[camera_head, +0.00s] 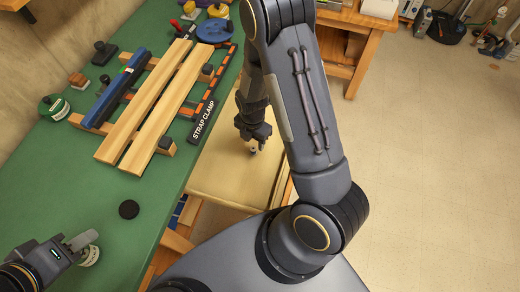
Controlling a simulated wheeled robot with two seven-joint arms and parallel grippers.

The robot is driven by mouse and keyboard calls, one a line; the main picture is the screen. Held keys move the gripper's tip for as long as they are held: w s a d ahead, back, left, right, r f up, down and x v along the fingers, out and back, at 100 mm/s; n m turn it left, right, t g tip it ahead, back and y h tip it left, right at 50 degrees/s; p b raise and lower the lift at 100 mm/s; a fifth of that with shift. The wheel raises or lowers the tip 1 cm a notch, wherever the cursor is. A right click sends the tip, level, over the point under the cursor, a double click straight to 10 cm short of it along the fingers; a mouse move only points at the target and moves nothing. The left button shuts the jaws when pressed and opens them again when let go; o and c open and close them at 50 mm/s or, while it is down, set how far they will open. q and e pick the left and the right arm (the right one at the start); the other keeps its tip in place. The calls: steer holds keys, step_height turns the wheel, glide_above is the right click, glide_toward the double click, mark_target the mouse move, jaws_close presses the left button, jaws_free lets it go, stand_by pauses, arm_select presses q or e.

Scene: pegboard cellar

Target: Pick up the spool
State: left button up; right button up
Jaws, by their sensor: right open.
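A round green and white item (54,108), which looks like a spool, stands near the left edge of the green bench. Another round whitish item with a green edge (89,256) sits on the bench at lower left, partly hidden by my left gripper; I cannot tell which of the two is the spool. My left gripper (82,242) is right at this second item; its grip is unclear. My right gripper (254,147) points down over a tan surface beside the bench, open, with no spool seen in it.
Two wooden boards (150,105) lie clamped on the green bench (85,185), with a strap clamp (212,98) beside them. A black disc (129,209) lies nearer. A blue round item (214,30) is at the back.

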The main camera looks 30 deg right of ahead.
mark_target(253, 148)
steer(key=f+b, duration=0.3)
steer(key=f, duration=0.3)
steer(key=shift+w+f+b, duration=0.2)
steer(key=shift+b, duration=0.1)
steer(key=shift+c, duration=0.5)
jaws_close()
